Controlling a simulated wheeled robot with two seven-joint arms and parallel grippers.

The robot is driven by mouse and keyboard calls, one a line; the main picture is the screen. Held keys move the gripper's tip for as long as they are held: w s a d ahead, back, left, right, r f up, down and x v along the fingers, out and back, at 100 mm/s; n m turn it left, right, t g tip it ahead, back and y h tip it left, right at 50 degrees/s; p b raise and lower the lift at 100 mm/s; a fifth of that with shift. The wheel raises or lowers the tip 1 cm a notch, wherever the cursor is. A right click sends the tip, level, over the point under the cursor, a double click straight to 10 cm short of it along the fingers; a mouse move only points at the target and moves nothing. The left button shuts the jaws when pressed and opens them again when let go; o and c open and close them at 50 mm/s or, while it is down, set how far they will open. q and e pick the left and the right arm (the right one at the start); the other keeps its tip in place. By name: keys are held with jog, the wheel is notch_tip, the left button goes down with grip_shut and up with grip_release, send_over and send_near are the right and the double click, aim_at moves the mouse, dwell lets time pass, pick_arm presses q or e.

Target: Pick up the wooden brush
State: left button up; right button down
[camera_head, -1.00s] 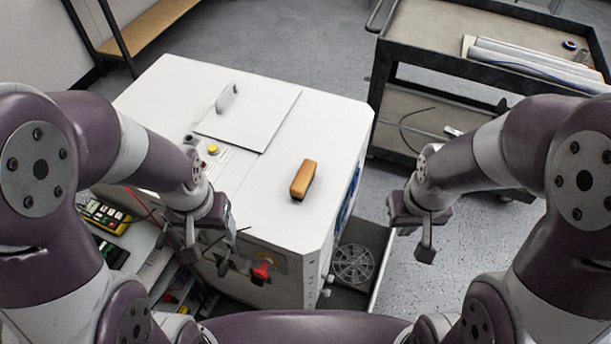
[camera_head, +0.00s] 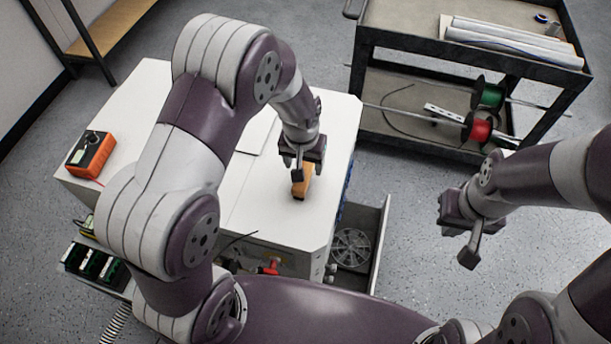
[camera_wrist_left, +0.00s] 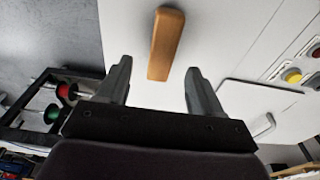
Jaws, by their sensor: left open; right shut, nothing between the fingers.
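The wooden brush (camera_head: 301,184) lies on the white top of the cabinet (camera_head: 262,212), near its right side. In the left wrist view the brush (camera_wrist_left: 166,44) is an orange-brown block pointing between the fingers and just beyond their tips. My left gripper (camera_head: 299,172) is over the brush and hides part of it in the head view. Whether the fingertips reach down to the brush's height cannot be told. My right gripper (camera_head: 462,240) is shut and empty, over the floor to the right of the cabinet.
An orange meter (camera_head: 91,155) sits on the cabinet's left side.

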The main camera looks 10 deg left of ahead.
pick_arm(q)
notch_tip(320, 180, down, 5)
jog(key=shift+a+f+p, duration=0.1)
jog(key=shift+p, duration=0.5)
jog(key=shift+f, duration=0.15)
jog(key=shift+f, duration=0.25)
jog(key=c, duration=1.2)
jog(key=shift+r, duration=0.6)
notch_tip(320, 180, up, 3)
jog(key=shift+f+b, duration=0.1)
jog(key=shift+b, duration=0.4)
jog(key=d+r, duration=0.2)
jog(key=d, duration=0.1)
jog(key=s+d+r+b, duration=0.1)
jog(key=d+r, duration=0.2)
jog(key=d, duration=0.1)
jog(key=s+d+r+b, duration=0.1)
jog(key=d+r, duration=0.1)
jog(key=d, duration=0.2)
jog(key=shift+s+d+r, duration=0.1)
jog(key=shift+d+r, duration=0.15)
jog(key=shift+r, duration=0.05)
